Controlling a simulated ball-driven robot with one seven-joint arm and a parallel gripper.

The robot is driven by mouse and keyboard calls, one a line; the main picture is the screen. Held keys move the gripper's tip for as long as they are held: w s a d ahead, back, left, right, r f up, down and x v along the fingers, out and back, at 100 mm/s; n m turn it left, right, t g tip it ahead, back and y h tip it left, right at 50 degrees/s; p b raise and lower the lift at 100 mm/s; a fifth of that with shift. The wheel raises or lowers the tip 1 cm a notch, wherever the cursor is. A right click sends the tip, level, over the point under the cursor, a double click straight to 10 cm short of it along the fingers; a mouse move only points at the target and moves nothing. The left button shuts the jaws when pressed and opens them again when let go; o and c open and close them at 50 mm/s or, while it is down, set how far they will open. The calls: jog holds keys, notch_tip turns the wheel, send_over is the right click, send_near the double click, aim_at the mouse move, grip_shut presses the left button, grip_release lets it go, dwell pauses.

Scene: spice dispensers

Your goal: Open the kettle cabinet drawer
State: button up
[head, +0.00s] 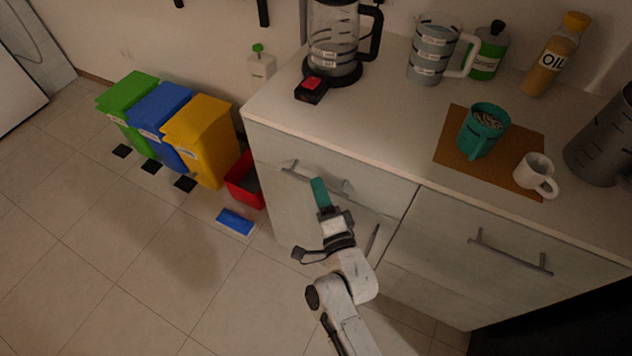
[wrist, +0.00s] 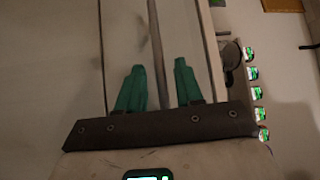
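The kettle (head: 335,40), glass with a black handle, stands on the counter's left end. Below that end is a pale drawer front (head: 375,190) with a metal bar handle (head: 338,186). My gripper (head: 320,193) has green fingers and is at this handle, partly covering it in the head view. In the wrist view my gripper (wrist: 157,88) is open, its two fingers apart. A long thin bar, apparently the handle (wrist: 156,45), runs between them. I cannot tell whether the fingers touch it. The drawer looks closed.
A second drawer with a handle (head: 510,252) lies to the right. A teal cup (head: 482,130) and white mug (head: 536,176) stand on the counter. Coloured bins (head: 200,140), a red tub (head: 245,181) and a blue item (head: 235,221) occupy the floor at left. Open floor lies in front.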

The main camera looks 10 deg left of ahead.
jog(key=shift+x, duration=1.3)
jog(key=shift+c, duration=0.2)
grip_shut()
